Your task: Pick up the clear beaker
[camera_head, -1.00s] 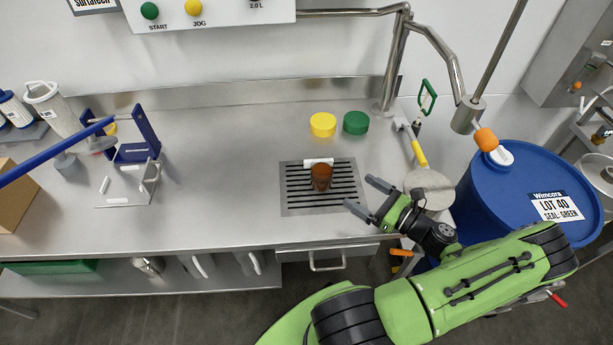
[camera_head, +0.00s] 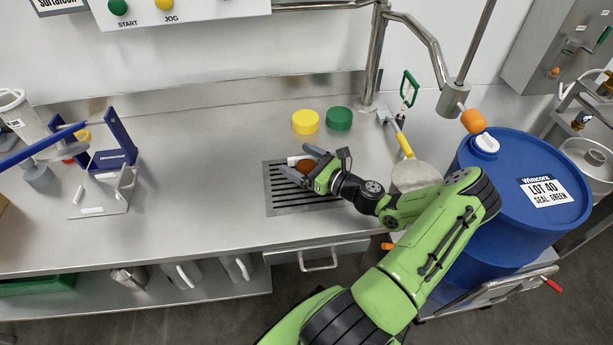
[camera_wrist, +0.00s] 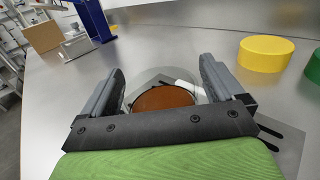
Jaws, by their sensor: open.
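The clear beaker (camera_head: 307,166) stands on the slotted drain plate (camera_head: 276,203) in the bench and holds reddish-brown contents. In the head view it is mostly hidden by my gripper (camera_head: 304,163). In the wrist view the beaker (camera_wrist: 165,97) shows its round clear rim and brown contents between the two fingers of my gripper (camera_wrist: 162,70). The fingers are apart, one on each side of the beaker. I cannot tell whether either finger touches it.
Yellow (camera_head: 305,121) and green (camera_head: 339,118) round lids lie behind the plate. A blue drum (camera_head: 520,205) stands at the right. A blue-framed stand (camera_head: 112,150) is at the left. The bench between is clear.

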